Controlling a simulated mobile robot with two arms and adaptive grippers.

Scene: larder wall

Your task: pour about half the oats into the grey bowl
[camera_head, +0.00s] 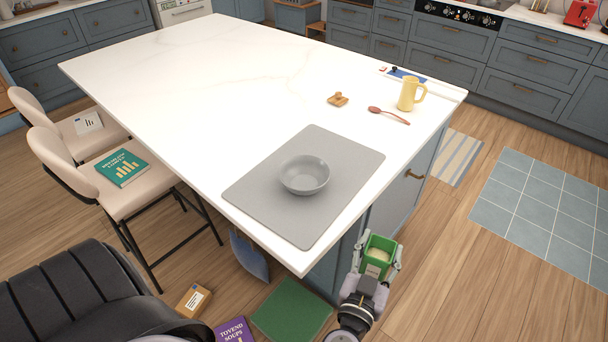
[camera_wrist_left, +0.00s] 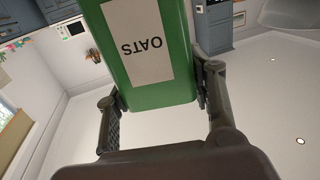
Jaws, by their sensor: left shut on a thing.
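The grey bowl (camera_head: 305,174) stands upright and looks empty on a grey mat (camera_head: 252,196) near the island's front corner. My left gripper (camera_head: 377,262) is shut on a green oats container (camera_head: 381,243). It is beside the island's right front edge, to the right of and nearer than the bowl. In the left wrist view the container (camera_wrist_left: 165,97) sits between the two fingers, with a white label reading OATS that appears upside down. My right gripper is in neither view.
The white island top (camera_head: 190,90) is mostly clear. A yellow mug (camera_head: 408,95), a reddish spoon (camera_head: 388,114) and a small wooden item (camera_head: 338,100) lie beyond the mat. Two stools stand at the left. A box (camera_head: 193,300) and a purple packet (camera_head: 234,330) are low in front.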

